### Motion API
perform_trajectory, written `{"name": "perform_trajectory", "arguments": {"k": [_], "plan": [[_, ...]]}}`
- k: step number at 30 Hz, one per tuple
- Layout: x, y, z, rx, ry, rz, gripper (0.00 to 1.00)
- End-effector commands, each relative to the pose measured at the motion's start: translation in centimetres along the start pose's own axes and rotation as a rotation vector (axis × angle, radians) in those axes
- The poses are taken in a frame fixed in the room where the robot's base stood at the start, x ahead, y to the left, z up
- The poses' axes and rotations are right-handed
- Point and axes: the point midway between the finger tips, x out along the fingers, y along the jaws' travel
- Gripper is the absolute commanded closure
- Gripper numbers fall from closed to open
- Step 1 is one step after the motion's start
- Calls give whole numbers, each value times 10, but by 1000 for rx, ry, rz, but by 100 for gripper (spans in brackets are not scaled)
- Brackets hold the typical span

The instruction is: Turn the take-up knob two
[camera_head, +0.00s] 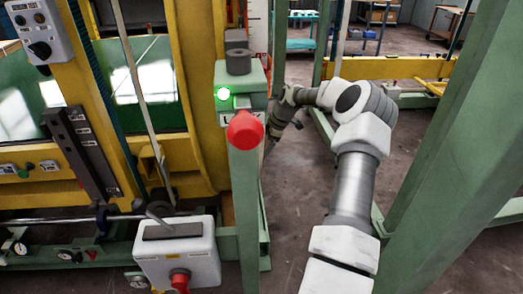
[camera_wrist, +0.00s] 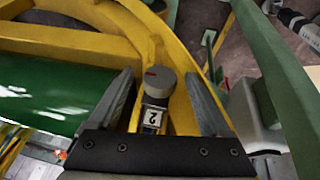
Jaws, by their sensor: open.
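The take-up knob two (camera_wrist: 160,84) is a round grey cap with a short red mark on it, seen in the wrist view. A white label (camera_wrist: 151,118) with an upside-down "2" sits just below it. My gripper (camera_wrist: 159,75) is open, with one finger to the left and one to the right of the knob. Gaps show between the knob and both fingers, and how far the fingertips are from it in depth cannot be told. In the head view my arm reaches up and bends left behind the green post, where the gripper is mostly hidden.
A green post (camera_head: 246,200) with a red button (camera_head: 244,130) and a lit green lamp (camera_head: 222,94) stands left of my arm. A grey control box (camera_head: 205,258) is at the lower left. A large green beam (camera_head: 455,150) rises at the right. A yellow curved frame (camera_wrist: 190,50) surrounds the knob.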

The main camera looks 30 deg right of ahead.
Motion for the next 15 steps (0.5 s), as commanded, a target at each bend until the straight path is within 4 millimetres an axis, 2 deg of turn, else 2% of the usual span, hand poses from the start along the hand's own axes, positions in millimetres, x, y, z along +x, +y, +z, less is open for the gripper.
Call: {"name": "perform_trajectory", "arguments": {"k": [3,15], "plan": [[0,0,0,0,0,0,18],[-1,0,0,0,0,0,90]]}}
